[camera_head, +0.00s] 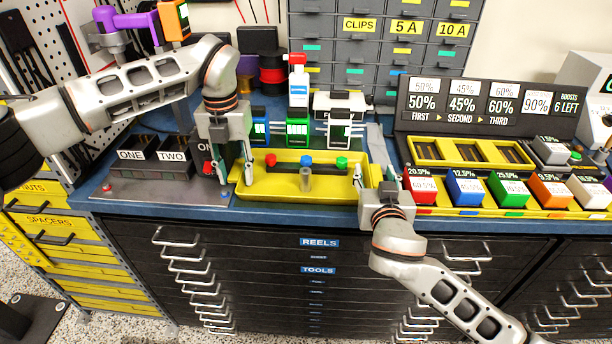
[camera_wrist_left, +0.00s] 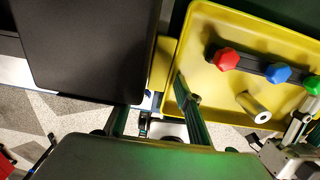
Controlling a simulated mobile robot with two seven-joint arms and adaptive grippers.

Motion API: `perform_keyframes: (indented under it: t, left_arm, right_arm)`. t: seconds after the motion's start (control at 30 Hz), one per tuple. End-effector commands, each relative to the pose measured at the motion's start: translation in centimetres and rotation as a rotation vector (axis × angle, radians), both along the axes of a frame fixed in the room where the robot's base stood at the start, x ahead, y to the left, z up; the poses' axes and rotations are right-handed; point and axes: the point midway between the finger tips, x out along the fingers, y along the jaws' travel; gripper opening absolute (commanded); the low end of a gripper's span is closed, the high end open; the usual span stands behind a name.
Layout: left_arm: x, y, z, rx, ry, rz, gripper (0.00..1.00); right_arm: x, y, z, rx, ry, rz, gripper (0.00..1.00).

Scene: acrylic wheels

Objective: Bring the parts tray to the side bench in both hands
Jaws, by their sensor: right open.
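The yellow parts tray (camera_head: 270,190) lies on the blue bench top (camera_head: 140,203); it also shows in the left wrist view (camera_wrist_left: 205,20). In it are a dark bar with red (camera_head: 270,159), blue (camera_head: 306,160) and green (camera_head: 341,162) knobs and a small metal cylinder (camera_head: 306,180). My left gripper (camera_head: 237,178) is open at the tray's left end. In the left wrist view its fingers (camera_wrist_left: 155,115) stand apart, one over the tray's inside and one outside its left wall. My right gripper (camera_head: 382,182) is open at the tray's right end; whether it touches the wall is unclear.
A black ONE/TWO box unit (camera_head: 150,170) stands close left of the tray. Coloured bins (camera_head: 465,190) and a price board (camera_head: 485,105) stand to the right. Small bottles and boxes (camera_head: 298,85) stand behind the tray. Drawers with handles (camera_head: 320,285) fill the bench front.

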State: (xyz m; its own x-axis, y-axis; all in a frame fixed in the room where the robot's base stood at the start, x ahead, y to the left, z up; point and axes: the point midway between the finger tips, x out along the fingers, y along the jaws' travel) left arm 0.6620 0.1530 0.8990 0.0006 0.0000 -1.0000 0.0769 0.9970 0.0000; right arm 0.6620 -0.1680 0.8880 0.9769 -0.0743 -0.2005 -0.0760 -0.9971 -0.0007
Motion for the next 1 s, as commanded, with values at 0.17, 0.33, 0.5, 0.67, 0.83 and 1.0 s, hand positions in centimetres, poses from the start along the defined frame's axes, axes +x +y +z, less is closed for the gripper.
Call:
perform_keyframes:
  t: [0.17, 0.33, 0.5, 0.67, 0.83, 1.0]
  left_arm:
    - [0.0, 0.0, 0.0, 0.000, 0.000, 0.000, 0.20]
    - [0.0, 0.0, 0.0, 0.000, 0.000, 0.000, 0.00]
    - [0.0, 0.0, 0.0, 0.000, 0.000, 0.000, 0.00]
    - [0.0, 0.0, 0.3, 0.000, -0.003, 0.000, 0.00]
    - [0.1, 0.0, 1.7, 0.000, -0.015, 0.000, 0.00]
    - [0.1, 0.0, 4.2, -0.001, -0.036, 0.000, 0.00]
  right_arm:
    - [0.0, 0.0, 0.0, 0.000, 0.000, 0.000, 0.31]
    - [0.0, 0.0, 0.0, 0.000, -0.001, 0.000, 0.00]
    - [0.0, 0.0, 0.0, -0.001, -0.001, 0.000, 0.00]
    - [0.0, 0.0, 0.4, -0.002, -0.005, -0.001, 0.00]
    - [0.1, 0.0, 1.7, -0.001, -0.017, -0.001, 0.00]
    - [0.1, 0.0, 4.2, -0.002, -0.038, 0.000, 0.00]
